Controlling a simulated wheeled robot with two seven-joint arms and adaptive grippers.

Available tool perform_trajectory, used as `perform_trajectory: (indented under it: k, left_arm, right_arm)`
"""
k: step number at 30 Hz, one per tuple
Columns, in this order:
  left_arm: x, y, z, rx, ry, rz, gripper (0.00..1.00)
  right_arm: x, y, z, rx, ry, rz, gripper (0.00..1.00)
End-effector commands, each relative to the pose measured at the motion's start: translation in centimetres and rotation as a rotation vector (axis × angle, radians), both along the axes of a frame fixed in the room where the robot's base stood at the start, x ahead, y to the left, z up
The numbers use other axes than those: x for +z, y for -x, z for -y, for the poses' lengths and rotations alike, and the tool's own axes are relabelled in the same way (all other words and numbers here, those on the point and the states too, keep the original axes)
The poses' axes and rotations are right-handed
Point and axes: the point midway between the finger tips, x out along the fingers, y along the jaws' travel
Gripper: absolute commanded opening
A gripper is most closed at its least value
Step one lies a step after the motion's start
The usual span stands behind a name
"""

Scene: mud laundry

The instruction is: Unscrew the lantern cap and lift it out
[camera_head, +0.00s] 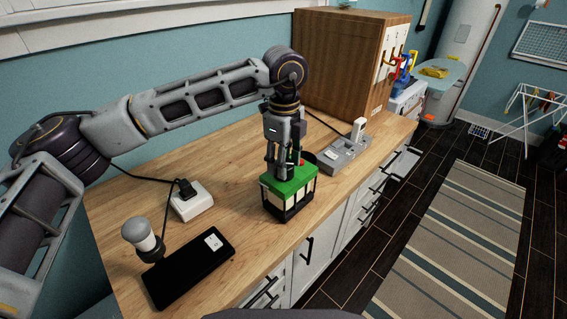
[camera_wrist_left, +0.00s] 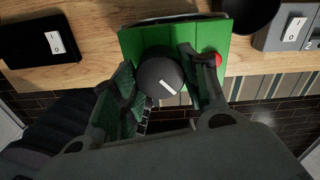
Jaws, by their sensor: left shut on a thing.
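The lantern (camera_head: 290,196) stands upright on the wooden counter, a pale body in a black frame with a green top (camera_wrist_left: 135,42). The lantern cap (camera_wrist_left: 160,78) is a dark round knob with a white mark, over the green top in the left wrist view. My left gripper (camera_head: 284,165) points down from above the lantern. In the left wrist view its fingers (camera_wrist_left: 163,76) are on either side of the cap, shut on it. In the head view the gripper hides the cap. I cannot tell whether the cap is raised from its seat. My right gripper is not in view.
A grey switch box (camera_head: 345,156) and a dark round thing stand close behind the lantern. A black flat box (camera_head: 188,272), a bulb-like lamp (camera_head: 140,236) and a white socket block (camera_head: 192,204) are to the left. A wooden cabinet (camera_head: 340,62) stands at the back.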

Motion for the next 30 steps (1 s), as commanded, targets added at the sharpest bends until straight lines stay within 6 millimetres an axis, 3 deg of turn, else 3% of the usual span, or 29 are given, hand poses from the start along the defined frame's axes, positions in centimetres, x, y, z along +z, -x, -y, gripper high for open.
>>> perform_trajectory:
  k: [14, 30]
  left_arm:
    - [0.0, 0.0, 0.2, 0.032, 0.004, 0.000, 0.15]
    - [0.0, 0.0, 0.2, 0.270, 0.005, 0.001, 0.15]
  right_arm:
    - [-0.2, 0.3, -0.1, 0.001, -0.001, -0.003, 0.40]
    - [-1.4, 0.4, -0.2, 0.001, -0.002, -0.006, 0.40]
